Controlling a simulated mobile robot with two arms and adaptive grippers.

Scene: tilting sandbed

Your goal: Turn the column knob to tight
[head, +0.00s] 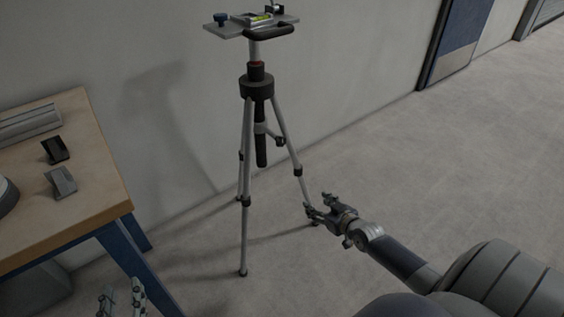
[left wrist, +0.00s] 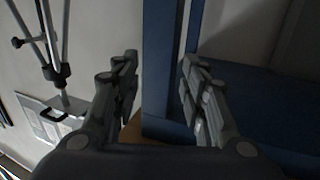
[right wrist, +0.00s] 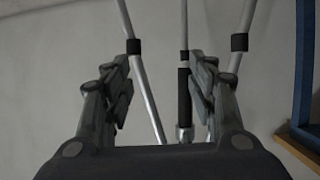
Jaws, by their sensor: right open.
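A silver and black tripod (head: 247,150) stands on the floor by the wall. A small dark knob (head: 281,141) sticks out to the right of its centre column, below the black collar (head: 257,88); I cannot read its setting. The left wrist view shows the tripod upside down, with a dark knob (left wrist: 17,43). My right gripper (head: 318,207) is open and empty, below and right of the knob, in front of a leg's lower end. In the right wrist view the column's black lower end (right wrist: 184,95) shows between the fingers. My left gripper (head: 120,300) is open and empty beside the table.
A wooden-topped table (head: 100,180) with blue legs stands at left, holding two dark blocks. Open floor lies to the right, towards a blue door (head: 457,35).

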